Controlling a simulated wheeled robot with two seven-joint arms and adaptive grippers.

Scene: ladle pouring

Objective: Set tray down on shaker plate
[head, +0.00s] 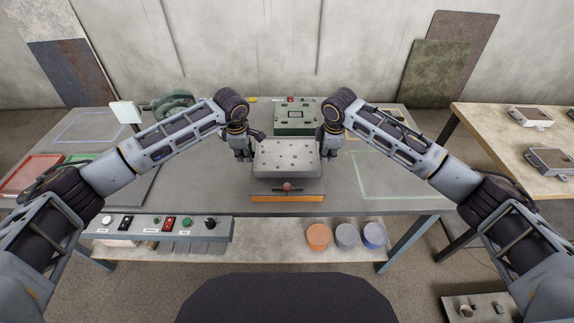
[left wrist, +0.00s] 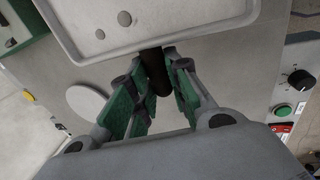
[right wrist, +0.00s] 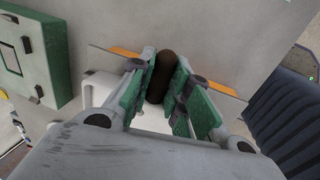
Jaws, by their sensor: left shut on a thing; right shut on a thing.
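The light grey tray (head: 287,156), dotted with several round pieces, is in the middle of the bench in the head view. My left gripper (head: 242,150) and right gripper (head: 330,150) are at its two sides. The left wrist view shows the tray's rim (left wrist: 95,53) and my left gripper (left wrist: 158,95) shut on its dark handle. In the right wrist view my right gripper (right wrist: 162,85) is shut on a dark brown handle (right wrist: 163,72).
A green box (head: 295,120) stands behind the tray. A control panel (head: 160,228) lines the bench's front left. Three round containers, orange (head: 318,236), grey and blue, sit on the lower shelf. The bench right of the tray is clear, with a green outline (head: 400,196).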

